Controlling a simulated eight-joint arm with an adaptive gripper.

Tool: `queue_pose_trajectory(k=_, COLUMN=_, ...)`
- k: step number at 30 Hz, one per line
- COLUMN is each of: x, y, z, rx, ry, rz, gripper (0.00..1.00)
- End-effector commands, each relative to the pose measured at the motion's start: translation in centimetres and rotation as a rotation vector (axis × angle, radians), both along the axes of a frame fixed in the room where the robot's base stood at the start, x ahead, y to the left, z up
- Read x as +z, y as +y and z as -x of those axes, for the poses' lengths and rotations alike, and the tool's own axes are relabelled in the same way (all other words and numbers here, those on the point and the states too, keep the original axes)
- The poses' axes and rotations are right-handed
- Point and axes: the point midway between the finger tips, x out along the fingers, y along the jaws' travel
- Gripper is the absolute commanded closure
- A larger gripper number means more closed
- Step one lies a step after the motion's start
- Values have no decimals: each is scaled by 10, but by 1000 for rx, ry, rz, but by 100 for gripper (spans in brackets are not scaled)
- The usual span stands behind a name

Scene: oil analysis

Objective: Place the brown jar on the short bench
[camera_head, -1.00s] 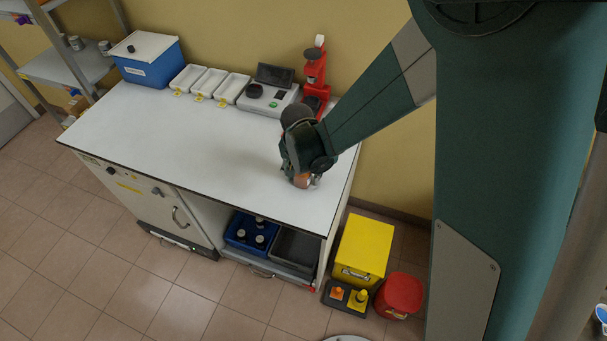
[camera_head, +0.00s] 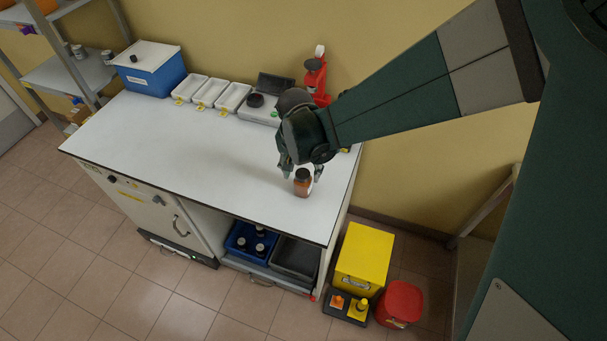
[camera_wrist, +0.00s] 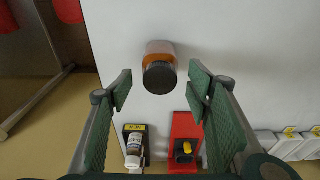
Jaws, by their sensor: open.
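The brown jar (camera_head: 303,183), with a dark lid, stands upright on the white bench top (camera_head: 190,150) near its front right part. In the wrist view the jar (camera_wrist: 160,66) is seen from above, beyond and between the open fingertips. My gripper (camera_head: 298,172) is open and empty, just behind the jar in the head view and apart from it. In the wrist view the gripper (camera_wrist: 160,85) has its two green-padded fingers spread wide, with clear bench around the jar.
A red device (camera_head: 315,78), a scale (camera_head: 262,108), white trays (camera_head: 210,92) and a blue box (camera_head: 148,68) line the bench's back. A yellow bin (camera_head: 363,258) and red bin (camera_head: 400,303) stand on the floor at right. The bench's middle is clear.

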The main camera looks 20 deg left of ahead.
Motion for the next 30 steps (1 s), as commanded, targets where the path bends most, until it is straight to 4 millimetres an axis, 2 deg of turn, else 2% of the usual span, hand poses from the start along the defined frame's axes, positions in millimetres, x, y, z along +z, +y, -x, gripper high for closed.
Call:
queue_pose_trajectory(k=6, x=23, y=0, z=3, rx=0, ry=0, rz=0, gripper=50)
queue_pose_trajectory(k=12, x=34, y=0, z=5, rx=0, ry=0, rz=0, gripper=50)
queue_pose_trajectory(k=30, x=36, y=0, z=5, rx=0, ry=0, rz=0, gripper=50)
